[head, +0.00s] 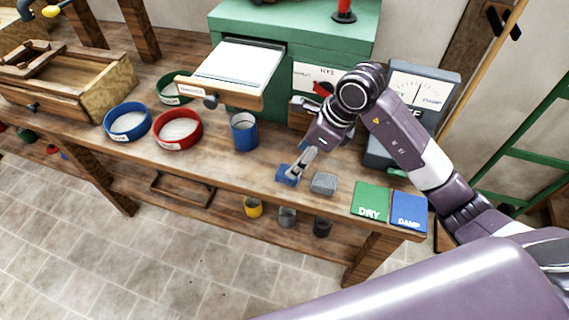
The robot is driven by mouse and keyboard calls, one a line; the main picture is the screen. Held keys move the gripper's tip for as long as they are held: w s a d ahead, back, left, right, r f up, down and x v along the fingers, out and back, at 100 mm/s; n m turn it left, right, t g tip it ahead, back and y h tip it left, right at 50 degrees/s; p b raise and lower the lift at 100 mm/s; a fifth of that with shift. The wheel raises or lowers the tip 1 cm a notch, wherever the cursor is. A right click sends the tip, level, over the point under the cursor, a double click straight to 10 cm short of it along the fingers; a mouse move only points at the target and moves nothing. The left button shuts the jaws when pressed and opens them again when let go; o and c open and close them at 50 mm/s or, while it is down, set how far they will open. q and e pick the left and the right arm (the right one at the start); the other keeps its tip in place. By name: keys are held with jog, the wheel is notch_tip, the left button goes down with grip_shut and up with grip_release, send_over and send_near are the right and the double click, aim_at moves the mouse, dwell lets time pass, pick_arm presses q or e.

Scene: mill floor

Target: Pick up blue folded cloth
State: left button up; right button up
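The blue folded cloth (286,176) is a small block near the front edge of the wooden workbench (225,173). My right gripper (298,172) reaches in from the right and points down at the cloth. Its fingertips are at the cloth's right side and overlap it in the picture. I cannot tell whether they are closed on it, and the cloth looks to be at bench level. My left gripper is not in view.
A grey folded block (324,183) lies close right of the blue cloth. Green DRY (370,199) and blue DAMP (409,209) mats lie further right. A blue cup (244,132) stands left. A meter (415,90) and a green cabinet with an open drawer (240,95) stand behind.

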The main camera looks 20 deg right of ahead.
jog(key=f, duration=0.1)
jog(key=a+f+p, duration=0.1)
jog(key=f, duration=0.1)
jog(key=shift+a+f, duration=0.35)
jog(key=shift+a, duration=0.05)
jog(key=shift+x, duration=1.2)
jog(key=shift+w+f, duration=0.15)
jog(key=shift+f, duration=0.1)
jog(key=c, duration=0.4)
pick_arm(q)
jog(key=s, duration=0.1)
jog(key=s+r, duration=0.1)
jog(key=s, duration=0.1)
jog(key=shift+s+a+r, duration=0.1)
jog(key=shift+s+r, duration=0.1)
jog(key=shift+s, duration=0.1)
pick_arm(e)
jog(key=c, duration=0.8)
jog(key=shift+r, duration=0.15)
jog(key=shift+c, duration=0.2)
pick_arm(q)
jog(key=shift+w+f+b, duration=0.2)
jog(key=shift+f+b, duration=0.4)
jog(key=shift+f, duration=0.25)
pick_arm(e)
notch_tip(320, 180, up, 20)
